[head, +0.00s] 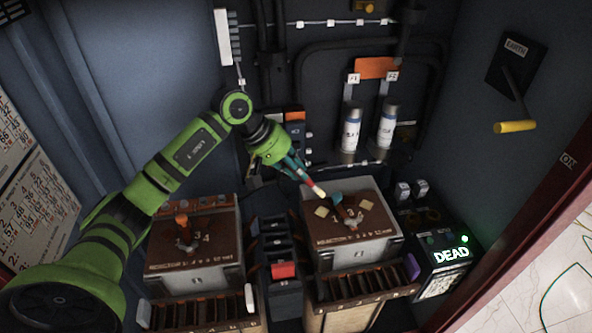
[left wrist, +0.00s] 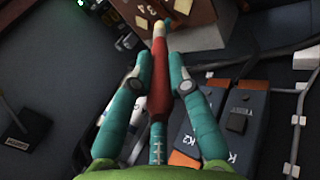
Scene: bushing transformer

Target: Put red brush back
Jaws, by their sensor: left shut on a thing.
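My left gripper (head: 297,167) is shut on the red brush (left wrist: 158,85), whose red body lies between the two teal fingers in the left wrist view. The brush's pale tip points away from the gripper, ahead of the fingers. In the head view the brush (head: 314,187) slants down to the right. Its tip is at the upper left edge of the right brown-topped box (head: 350,248); I cannot tell whether it touches. A small teal piece (head: 335,198) shows on that box top, just right of the tip. My right gripper is not in view.
A second brown-topped box (head: 165,263) stands at the left. Between the boxes is a dark unit with a red block (head: 283,270). White cylinders (head: 387,127) stand behind the right box. A lit DEAD indicator (head: 451,256) is at the right, below a yellow EARTH handle (head: 515,126).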

